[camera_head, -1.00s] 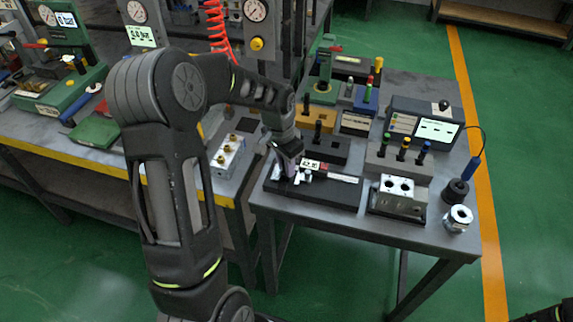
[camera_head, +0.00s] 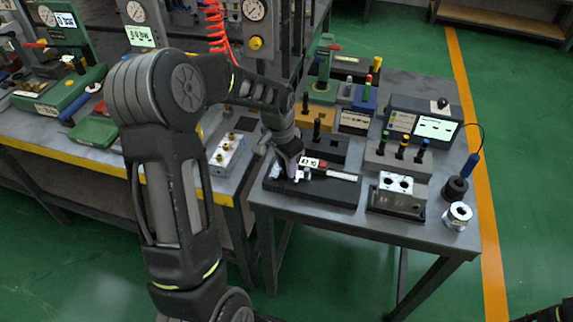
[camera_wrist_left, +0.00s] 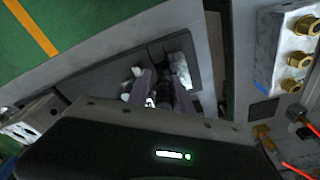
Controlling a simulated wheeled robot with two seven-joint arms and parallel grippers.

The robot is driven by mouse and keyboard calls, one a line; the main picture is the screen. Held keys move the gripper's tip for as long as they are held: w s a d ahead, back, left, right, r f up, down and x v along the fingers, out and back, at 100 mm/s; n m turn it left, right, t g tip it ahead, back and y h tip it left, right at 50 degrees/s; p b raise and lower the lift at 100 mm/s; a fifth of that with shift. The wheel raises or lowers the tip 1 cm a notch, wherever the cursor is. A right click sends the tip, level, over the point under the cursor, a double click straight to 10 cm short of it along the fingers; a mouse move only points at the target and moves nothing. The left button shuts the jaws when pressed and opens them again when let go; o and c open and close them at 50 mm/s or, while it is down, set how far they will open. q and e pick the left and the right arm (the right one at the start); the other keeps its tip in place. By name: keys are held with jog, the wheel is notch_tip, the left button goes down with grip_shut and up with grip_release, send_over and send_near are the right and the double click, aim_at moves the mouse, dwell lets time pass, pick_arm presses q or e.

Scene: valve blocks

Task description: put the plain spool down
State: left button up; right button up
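My left gripper (camera_head: 288,165) is low over the black gauge base (camera_head: 335,190) on the near left of the right-hand table. The gauge has a small white number display (camera_head: 309,163) and bright metal parts beside the fingertips. In the left wrist view my two purplish fingers (camera_wrist_left: 162,86) stand apart, with dark and bright metal between and beside them. I cannot make out the plain spool for certain, nor tell whether the fingers touch it. My right gripper's fingers are out of view.
A silver valve block (camera_head: 400,186) with two bores stands right of the gauge. Behind it a grey rack (camera_head: 398,162) holds several coloured-top pins. A silver ring (camera_head: 459,216) and a black ring (camera_head: 455,190) are at the right edge. A block with brass fittings (camera_head: 228,153) lies left.

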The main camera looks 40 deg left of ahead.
pick_arm(q)
jog(key=shift+s+a+f, duration=0.15)
jog(key=shift+s+f, duration=0.2)
jog(key=shift+f, duration=0.2)
jog(key=shift+w+a+r+p, duration=0.1)
jog(key=shift+r+p, duration=0.4)
jog(key=shift+p, duration=0.1)
jog(key=shift+w+a+r, duration=0.15)
jog(key=shift+r, duration=0.2)
notch_tip(320, 180, up, 12)
jog(key=s+b, duration=0.1)
jog(key=shift+f, duration=0.2)
